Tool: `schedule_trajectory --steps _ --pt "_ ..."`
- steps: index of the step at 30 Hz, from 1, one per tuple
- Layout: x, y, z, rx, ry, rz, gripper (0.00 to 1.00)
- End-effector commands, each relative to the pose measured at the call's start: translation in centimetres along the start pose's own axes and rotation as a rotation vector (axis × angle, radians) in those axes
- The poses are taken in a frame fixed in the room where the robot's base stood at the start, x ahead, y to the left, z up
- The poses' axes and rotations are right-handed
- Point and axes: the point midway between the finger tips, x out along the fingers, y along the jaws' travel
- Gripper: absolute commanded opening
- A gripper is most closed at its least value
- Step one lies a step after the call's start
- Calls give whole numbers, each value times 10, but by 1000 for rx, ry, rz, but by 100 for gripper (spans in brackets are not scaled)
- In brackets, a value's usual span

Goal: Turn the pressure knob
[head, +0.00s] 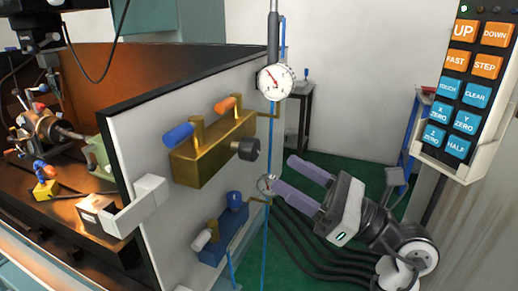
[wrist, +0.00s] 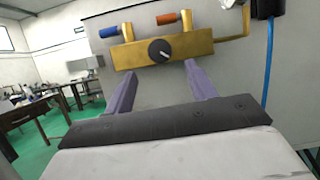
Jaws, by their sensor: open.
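In the wrist view the knob (wrist: 160,51) shows face-on, black with a pale pointer line, on the front of the brass block (wrist: 137,54). My gripper (head: 283,174) is open and empty, with two purple fingers to the right of the knob and a little below it in the head view. In the wrist view its fingertips (wrist: 158,72) are spread to either side below the knob, apart from it.
A blue lever (head: 178,136) and an orange lever (head: 228,104) stand on the brass block. A round gauge (head: 276,81) is above. A blue valve block (head: 224,232) sits below on the panel. A button pendant (head: 465,90) hangs at right.

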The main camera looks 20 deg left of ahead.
Motion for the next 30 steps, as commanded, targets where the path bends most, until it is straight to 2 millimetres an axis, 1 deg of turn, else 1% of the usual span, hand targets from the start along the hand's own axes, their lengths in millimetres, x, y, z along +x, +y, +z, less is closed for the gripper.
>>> schedule_trajectory --steps 1,3,6,9,12,15,23,26,30 --pt "13 2 3 1 0 7 56" --pt "27 2 3 1 0 7 56" --pt "45 2 3 0 -1 5 56" --pt "58 1 2 1 -1 5 56" --pt "67 1 1 0 -2 3 56" --pt "71 1 1 0 -2 3 56" --pt "72 1 0 0 -2 2 56" --pt "72 1 0 0 -2 2 45" --pt "72 1 0 0 -2 2 27"
